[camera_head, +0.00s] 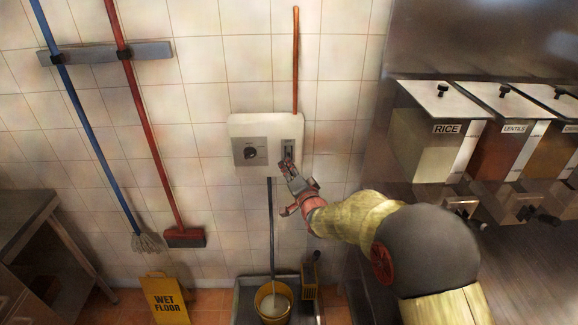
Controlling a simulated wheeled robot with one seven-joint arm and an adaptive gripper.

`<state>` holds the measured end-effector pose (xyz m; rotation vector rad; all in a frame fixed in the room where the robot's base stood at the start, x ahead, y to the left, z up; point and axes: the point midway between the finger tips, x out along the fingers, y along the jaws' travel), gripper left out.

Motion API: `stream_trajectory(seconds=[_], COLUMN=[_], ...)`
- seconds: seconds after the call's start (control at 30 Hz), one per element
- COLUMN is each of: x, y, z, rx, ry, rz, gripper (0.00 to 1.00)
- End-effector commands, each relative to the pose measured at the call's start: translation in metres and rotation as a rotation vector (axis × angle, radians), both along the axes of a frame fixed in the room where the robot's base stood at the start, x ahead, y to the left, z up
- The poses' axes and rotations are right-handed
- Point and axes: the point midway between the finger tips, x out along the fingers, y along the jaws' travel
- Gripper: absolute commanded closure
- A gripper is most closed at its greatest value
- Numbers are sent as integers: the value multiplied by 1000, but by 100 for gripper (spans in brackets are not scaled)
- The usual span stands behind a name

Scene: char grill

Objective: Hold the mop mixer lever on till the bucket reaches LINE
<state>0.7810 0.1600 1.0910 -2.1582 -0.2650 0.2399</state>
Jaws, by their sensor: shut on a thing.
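The mop mixer is a pale wall panel (265,122) with a dial (250,152) on its left side. Its lever (288,152) is in a slot on the right side of the panel. My gripper (287,166) reaches up from the lower right and is shut on the lever, which it partly covers. The yellow bucket (262,303) stands below in a grey floor basin. A dark pipe (271,230) runs down from the panel to the bucket. Something pale shows inside the bucket; the level and any LINE mark are too small to read.
A copper pipe (296,60) rises above the panel. A blue mop (90,130) and red brush (150,130) hang at left. A yellow wet floor sign (165,299) stands below. Bins including a rice bin (428,135) are at right. The basin (243,290) holds the bucket.

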Motion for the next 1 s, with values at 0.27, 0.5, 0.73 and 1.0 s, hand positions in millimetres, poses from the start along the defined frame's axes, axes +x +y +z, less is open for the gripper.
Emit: stream_trajectory(seconds=[0.27,0.5,0.73,1.0], x=[0,0,1,3], y=[0,0,0,0], z=[16,23,29,35], rx=[-1,-1,-2,-1], ry=[132,235,318,403], rz=[0,-1,-1,-1], gripper=[100,100,100,100])
